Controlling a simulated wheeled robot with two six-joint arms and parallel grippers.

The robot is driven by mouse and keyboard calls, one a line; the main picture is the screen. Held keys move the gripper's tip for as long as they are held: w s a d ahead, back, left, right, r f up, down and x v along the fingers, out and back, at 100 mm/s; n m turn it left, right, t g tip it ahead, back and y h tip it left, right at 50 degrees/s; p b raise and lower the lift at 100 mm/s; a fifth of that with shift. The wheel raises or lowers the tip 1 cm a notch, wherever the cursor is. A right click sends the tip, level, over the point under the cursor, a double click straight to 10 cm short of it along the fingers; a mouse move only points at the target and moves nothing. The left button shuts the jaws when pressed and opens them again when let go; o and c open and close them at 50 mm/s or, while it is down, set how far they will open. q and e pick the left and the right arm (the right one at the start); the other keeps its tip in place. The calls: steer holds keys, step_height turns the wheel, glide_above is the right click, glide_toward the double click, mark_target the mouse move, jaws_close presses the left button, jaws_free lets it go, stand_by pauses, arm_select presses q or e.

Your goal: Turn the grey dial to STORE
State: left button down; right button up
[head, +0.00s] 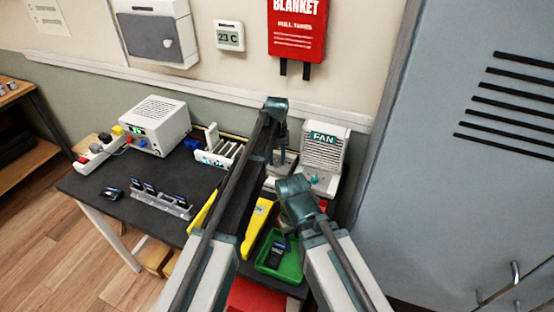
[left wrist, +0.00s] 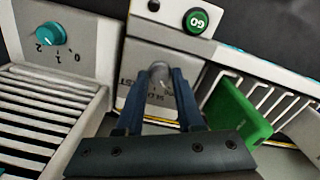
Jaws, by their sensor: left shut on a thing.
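The grey dial (left wrist: 160,76) is on a pale panel in the left wrist view. My left gripper (left wrist: 159,80) is shut on it, with one blue finger on each side. Dark lettering beside the dial is partly covered by the fingers, so I cannot read which mark the dial points to. In the head view my left gripper (head: 281,137) points down over the back of the bench, and it hides most of the dial's box. My right arm is folded over the front right of the bench; its gripper's fingers cannot be made out.
A green GO button (left wrist: 196,21) is on the same panel. The fan (head: 324,150), with its teal knob (left wrist: 50,33), stands close by. A white slotted rack (head: 217,150) is on the other side. A green tray (head: 266,265) and a yellow tray (head: 258,220) are in front.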

mark_target(277, 162)
stand_by(0.5)
arm_select(q)
steer(key=c, duration=0.5)
jaws_free()
steer(key=shift+c, duration=0.2)
steer(key=shift+r, duration=0.1)
step_height(277, 162, up, 14)
steer(key=p, duration=1.3)
steer(key=shift+p, duration=0.4)
arm_select(e)
step_height(277, 162, up, 14)
arm_select(q)
steer(key=shift+f, duration=0.2)
arm_select(e)
steer(key=shift+f, duration=0.15)
arm_select(q)
steer(key=s+a+f+m+b, duration=0.1)
steer(key=s+a+m, duration=0.1)
steer(key=s, duration=1.4)
steer(key=s+a+f+m+y+b, duration=0.1)
steer(key=s+a, duration=0.3)
steer(key=s, duration=1.3)
steer(key=shift+s+a+m, duration=0.2)
steer(key=shift+s+m, duration=0.1)
steer(key=shift+m, duration=0.1)
arm_select(e)
step_height(277, 162, down, 2)
